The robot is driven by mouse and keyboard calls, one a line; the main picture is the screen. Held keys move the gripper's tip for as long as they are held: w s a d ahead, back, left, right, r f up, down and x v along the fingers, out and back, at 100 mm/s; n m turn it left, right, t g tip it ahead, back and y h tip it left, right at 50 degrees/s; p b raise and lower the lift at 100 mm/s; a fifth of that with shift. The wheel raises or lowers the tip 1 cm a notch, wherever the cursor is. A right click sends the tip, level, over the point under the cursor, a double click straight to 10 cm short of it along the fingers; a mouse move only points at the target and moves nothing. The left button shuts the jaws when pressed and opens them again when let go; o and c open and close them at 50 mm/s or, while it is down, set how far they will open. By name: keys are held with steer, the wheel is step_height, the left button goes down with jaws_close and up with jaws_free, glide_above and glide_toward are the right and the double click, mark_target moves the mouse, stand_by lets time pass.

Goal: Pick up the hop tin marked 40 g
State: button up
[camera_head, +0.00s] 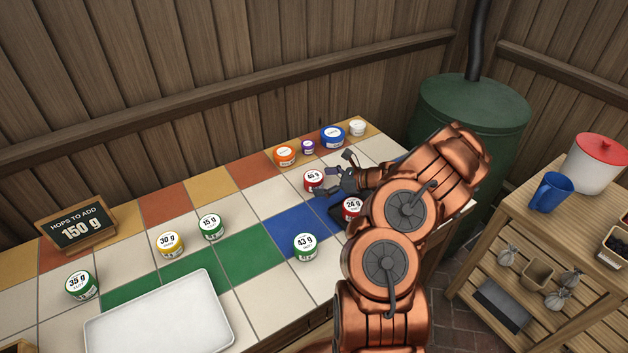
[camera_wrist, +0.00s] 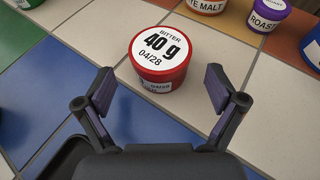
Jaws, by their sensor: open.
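The hop tin marked 40 g (camera_wrist: 159,52) is a red tin with a white lid label that also reads BITTER and 04/28. It stands upright on the tiled counter, just ahead of my gripper's fingertips in the wrist view. It also shows in the head view as a red tin (camera_head: 313,178), its label small there. My gripper (camera_wrist: 168,90) is open, one finger to each side of the space in front of the tin, and nothing is between the fingers. In the head view my gripper (camera_head: 338,180) is just right of the tin.
A red 24 g tin (camera_head: 352,206) stands close by my arm. Green 43 g (camera_head: 305,246), 15 g (camera_head: 210,226) and 35 g (camera_head: 81,285) tins and a yellow 30 g tin (camera_head: 170,243) stand apart. Malt tubs (camera_head: 285,155) line the back. A white tray (camera_head: 160,320) lies in front.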

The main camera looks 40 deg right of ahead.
mark_target(314, 182)
steer(key=shift+p+x, duration=0.3)
steer(key=shift+x, duration=1.4)
steer(key=c, duration=1.2)
steer(key=shift+c, duration=0.2)
